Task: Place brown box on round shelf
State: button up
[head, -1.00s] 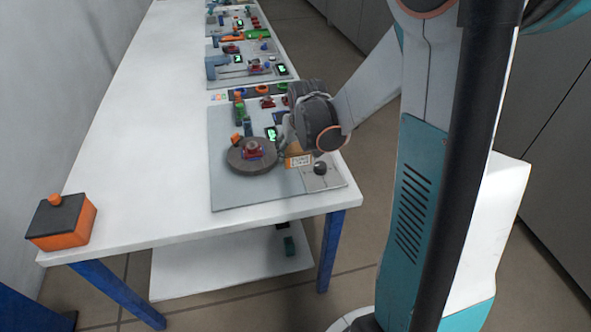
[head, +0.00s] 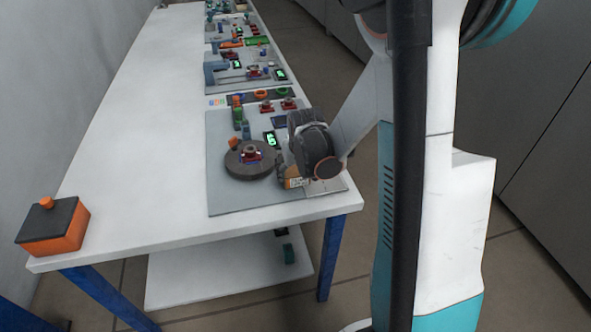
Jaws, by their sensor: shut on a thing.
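The round shelf (head: 236,170) is a dark grey disc on the grey board near the front of the white table. A small red and dark part stands on its middle. The brown box (head: 294,183) is a small orange-brown block with a pale label, to the right of the disc and a little nearer the front. My gripper (head: 287,176) is shut on the box. Its fingers are small and partly hidden by the wrist. The box looks apart from the disc; I cannot tell whether it touches the board.
An orange box with a black top (head: 53,232) sits at the table's front left corner. A small green-lit display (head: 270,139) and several coloured parts stand behind the disc. More boards line the table farther back. The table's left side (head: 150,150) is clear.

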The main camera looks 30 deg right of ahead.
jog(key=o, duration=1.1)
